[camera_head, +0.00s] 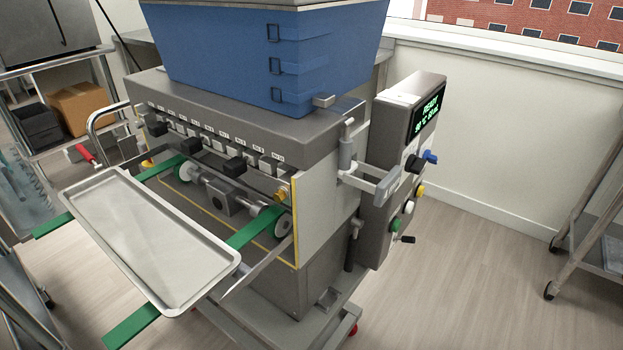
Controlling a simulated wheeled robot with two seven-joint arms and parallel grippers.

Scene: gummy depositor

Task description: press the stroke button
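The gummy depositor (240,125) stands in the middle on a wheeled frame. Its grey control box (397,130) is on the right side, with a lit screen (427,109) that reads READY in green. Down the box's side edge are a blue knob (430,156), a yellow button (420,191), a white button (409,207), a green button (395,224) and a black-handled knob (405,239). The labels are too small to read, so I cannot tell which one is the stroke button. Neither of my grippers is in view.
An empty metal tray (150,245) lies across green belts (255,228) in front of the machine. A lever handle (375,185) sticks out near the control box. A blue hopper (225,50) is on top. A metal cart (590,235) stands right; the floor between is clear.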

